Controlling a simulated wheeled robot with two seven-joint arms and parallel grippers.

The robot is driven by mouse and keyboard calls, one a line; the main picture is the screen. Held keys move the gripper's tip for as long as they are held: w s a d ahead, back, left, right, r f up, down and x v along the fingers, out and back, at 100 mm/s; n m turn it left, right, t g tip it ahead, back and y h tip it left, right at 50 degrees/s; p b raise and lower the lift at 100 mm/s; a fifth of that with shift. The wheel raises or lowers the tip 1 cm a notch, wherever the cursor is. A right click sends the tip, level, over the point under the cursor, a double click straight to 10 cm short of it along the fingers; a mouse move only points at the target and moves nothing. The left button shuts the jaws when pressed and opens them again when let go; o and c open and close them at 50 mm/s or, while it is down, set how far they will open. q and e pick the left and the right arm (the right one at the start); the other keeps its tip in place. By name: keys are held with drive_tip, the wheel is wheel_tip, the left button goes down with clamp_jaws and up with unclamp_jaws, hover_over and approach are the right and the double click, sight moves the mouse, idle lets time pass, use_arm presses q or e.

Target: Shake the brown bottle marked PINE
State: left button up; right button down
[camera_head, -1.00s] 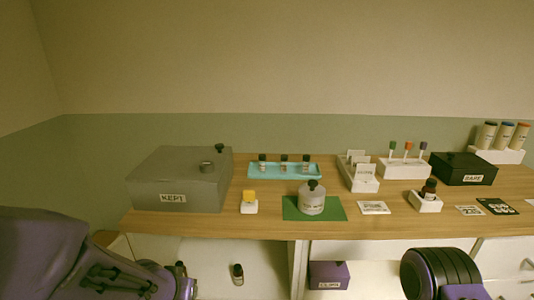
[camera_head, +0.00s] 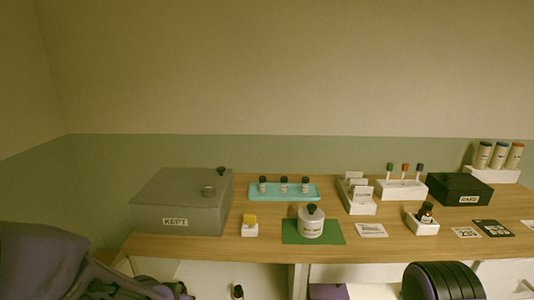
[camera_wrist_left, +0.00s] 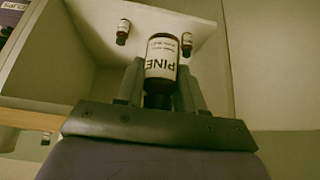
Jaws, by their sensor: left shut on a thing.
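In the left wrist view, my left gripper (camera_wrist_left: 160,88) is shut on the brown bottle marked PINE (camera_wrist_left: 162,62). The dark end of the bottle is between the fingers, nearest the palm. In the head view, only my left arm shows at the lower left; the gripper and the held bottle are not clearly visible there. My right gripper is out of view; only part of my right arm shows at the bottom right.
Two other brown bottles (camera_wrist_left: 123,32) (camera_wrist_left: 187,45) are in the white open compartment (camera_wrist_left: 145,15) beyond the gripper. On the wooden desk (camera_head: 270,246) are a grey KEPT box (camera_head: 182,200), a teal tray (camera_head: 312,192), a green mat (camera_head: 292,237) with a white jar, and a black box (camera_head: 460,187).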

use_arm(q)
drive_tip(key=r, duration=0.2)
drive_tip(key=w+r, duration=0.1)
drive_tip(key=r, duration=0.3)
drive_tip(key=shift+w+d, duration=0.1)
drive_tip(key=shift+w, duration=0.15)
drive_tip(key=shift+s+f, duration=0.25)
drive_tip(key=shift+f, duration=0.75)
drive_tip(key=shift+s+f, duration=0.2)
drive_tip(key=shift+f, duration=0.85)
drive_tip(key=shift+s+f, duration=0.25)
drive_tip(key=shift+f, duration=0.75)
drive_tip(key=shift+w+f, duration=0.2)
drive_tip(key=shift+w, duration=0.25)
drive_tip(key=shift+s+r, duration=0.15)
